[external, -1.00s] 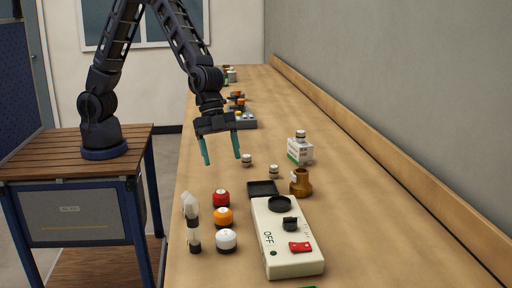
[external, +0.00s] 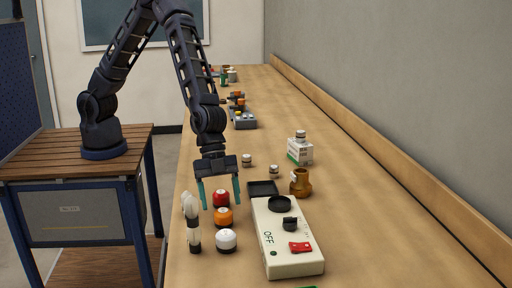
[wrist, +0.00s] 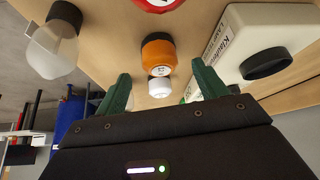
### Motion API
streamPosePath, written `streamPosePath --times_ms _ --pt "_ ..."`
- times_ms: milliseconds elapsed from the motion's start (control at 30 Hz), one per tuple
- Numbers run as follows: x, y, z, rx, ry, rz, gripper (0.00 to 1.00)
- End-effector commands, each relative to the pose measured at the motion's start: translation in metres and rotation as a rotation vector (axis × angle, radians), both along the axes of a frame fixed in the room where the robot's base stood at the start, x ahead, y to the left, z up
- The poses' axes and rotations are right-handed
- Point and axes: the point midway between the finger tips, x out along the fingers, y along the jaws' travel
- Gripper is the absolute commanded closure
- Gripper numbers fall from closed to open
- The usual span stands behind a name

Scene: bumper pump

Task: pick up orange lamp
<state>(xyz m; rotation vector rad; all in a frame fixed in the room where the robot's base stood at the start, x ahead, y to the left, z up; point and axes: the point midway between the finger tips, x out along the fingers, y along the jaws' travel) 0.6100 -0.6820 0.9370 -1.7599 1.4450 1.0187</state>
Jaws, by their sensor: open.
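The orange lamp (external: 224,217) has a black base and stands on the bench between a red lamp (external: 221,198) and a white lamp (external: 226,240). My gripper (external: 220,208) is open and empty, its green fingers pointing down just above and behind the lamps in the external view. In the wrist view the orange lamp (wrist: 159,54) lies beyond and between the two open fingertips (wrist: 160,85), with the white lamp (wrist: 160,87) past it. The fingers do not appear to touch the orange lamp.
A cream control box (external: 283,245) marked OFF stands close on the right. Clear-capped bulbs (external: 192,215) stand close on the left, near the bench edge. The bench right of the box is clear.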

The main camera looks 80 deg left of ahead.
Motion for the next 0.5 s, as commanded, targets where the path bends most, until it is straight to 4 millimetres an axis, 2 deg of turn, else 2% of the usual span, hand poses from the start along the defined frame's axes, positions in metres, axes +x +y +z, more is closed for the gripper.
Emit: streamPosePath --times_ms 333,500 --pt "0.004 -0.020 -0.037 0.001 0.001 0.000 0.29" --pt "0.005 -0.023 -0.042 0.000 -0.001 0.000 0.29"
